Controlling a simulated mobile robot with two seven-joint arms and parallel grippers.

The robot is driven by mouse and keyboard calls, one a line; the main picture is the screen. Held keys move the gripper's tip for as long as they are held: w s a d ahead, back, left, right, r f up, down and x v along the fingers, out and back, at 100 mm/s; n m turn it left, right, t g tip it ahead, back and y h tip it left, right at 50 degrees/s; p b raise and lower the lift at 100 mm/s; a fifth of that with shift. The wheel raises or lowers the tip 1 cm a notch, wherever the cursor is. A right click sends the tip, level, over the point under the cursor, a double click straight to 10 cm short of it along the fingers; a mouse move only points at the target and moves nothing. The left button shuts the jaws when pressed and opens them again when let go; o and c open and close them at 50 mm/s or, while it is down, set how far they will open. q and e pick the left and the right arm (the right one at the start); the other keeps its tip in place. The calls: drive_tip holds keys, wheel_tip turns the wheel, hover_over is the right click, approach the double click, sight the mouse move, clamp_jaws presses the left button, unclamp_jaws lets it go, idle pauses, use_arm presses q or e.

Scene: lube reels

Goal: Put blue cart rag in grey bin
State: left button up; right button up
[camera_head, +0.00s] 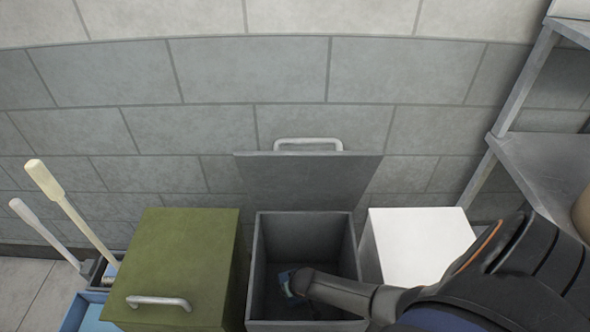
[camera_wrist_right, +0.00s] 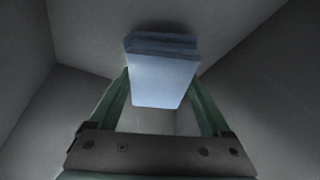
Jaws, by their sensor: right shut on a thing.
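The grey bin (camera_head: 257,268) stands open in the middle of the head view, with its lid (camera_head: 308,182) raised against the wall. My right arm reaches into it from the right. My right gripper (camera_head: 291,284) is inside the bin, small and dark there. In the right wrist view my right gripper (camera_wrist_right: 160,88) is shut on the blue rag (camera_wrist_right: 158,82), a pale blue folded block between the fingers. Grey bin walls surround it. I cannot tell whether the rag touches the bin floor. My left gripper is not in view.
A green bin (camera_head: 185,255) with a closed lid and handle stands left of the grey bin. A white bin (camera_head: 420,245) stands to its right, partly behind my arm. Long-handled tools (camera_head: 70,212) stand at the far left. A grey metal shelf (camera_head: 545,165) is at the right.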

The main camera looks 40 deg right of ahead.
wheel_tip(320, 180, down, 3)
drive_tip(key=shift+f+b, duration=0.1)
drive_tip(key=shift+b, duration=0.6)
drive_tip(key=shift+f, duration=0.3)
drive_tip(key=shift+f+b, duration=0.2)
drive_tip(key=shift+b, duration=0.1)
drive_tip(key=o, duration=1)
drive_tip(key=shift+r, duration=0.1)
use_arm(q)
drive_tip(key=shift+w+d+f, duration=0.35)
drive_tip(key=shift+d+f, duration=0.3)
